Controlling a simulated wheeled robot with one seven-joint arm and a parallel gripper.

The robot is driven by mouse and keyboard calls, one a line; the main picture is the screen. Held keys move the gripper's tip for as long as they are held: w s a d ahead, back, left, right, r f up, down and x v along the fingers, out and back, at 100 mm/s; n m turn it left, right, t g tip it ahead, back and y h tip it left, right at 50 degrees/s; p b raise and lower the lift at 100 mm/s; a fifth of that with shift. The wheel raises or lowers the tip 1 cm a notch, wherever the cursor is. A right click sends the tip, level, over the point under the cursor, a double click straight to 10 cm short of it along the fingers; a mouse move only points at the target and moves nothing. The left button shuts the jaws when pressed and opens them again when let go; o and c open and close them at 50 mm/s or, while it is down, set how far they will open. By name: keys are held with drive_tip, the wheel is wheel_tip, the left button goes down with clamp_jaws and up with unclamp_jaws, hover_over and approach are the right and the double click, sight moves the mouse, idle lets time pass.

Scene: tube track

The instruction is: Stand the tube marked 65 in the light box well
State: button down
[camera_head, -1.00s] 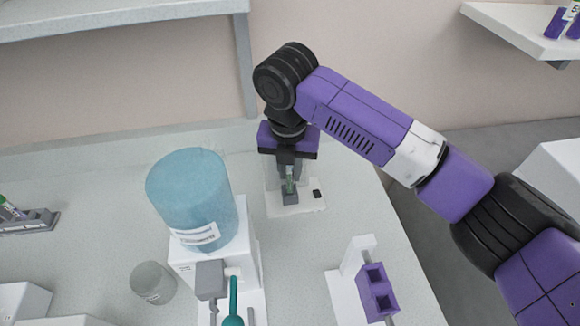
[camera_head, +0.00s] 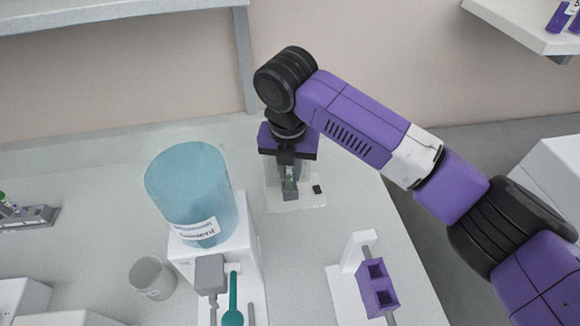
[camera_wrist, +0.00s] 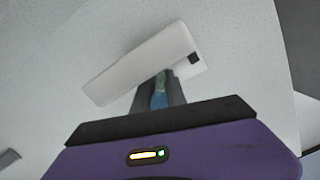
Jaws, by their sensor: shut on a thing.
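My gripper (camera_head: 289,178) is shut on a tube (camera_head: 290,184) with green showing, held upright over the white light box (camera_head: 305,203) at the back of the bench. The tube's lower end is at the small grey well (camera_head: 291,197) on the box; I cannot tell how deep it sits. The mark on the tube is not readable. In the wrist view, the fingers (camera_wrist: 158,92) flank the bluish tube (camera_wrist: 158,99), with the white light box (camera_wrist: 135,68) beyond it. A small black patch shows on the box's corner.
A large blue jar (camera_head: 188,190) on a white stand is left of the light box. A grey cup (camera_head: 152,277) stands lower left. A purple holder (camera_head: 376,286) on a white stand is at the front right. A grey rack (camera_head: 30,218) with a tube lies far left.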

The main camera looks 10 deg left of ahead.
drive_tip(key=shift+f, duration=0.1)
drive_tip(key=c, duration=1.3)
unclamp_jaws()
drive_tip(key=shift+o, duration=0.2)
drive_tip(key=r, duration=0.5)
drive_tip(key=s+r+b, duration=0.1)
drive_tip(key=r, duration=0.1)
drive_tip(key=shift+r, duration=0.4)
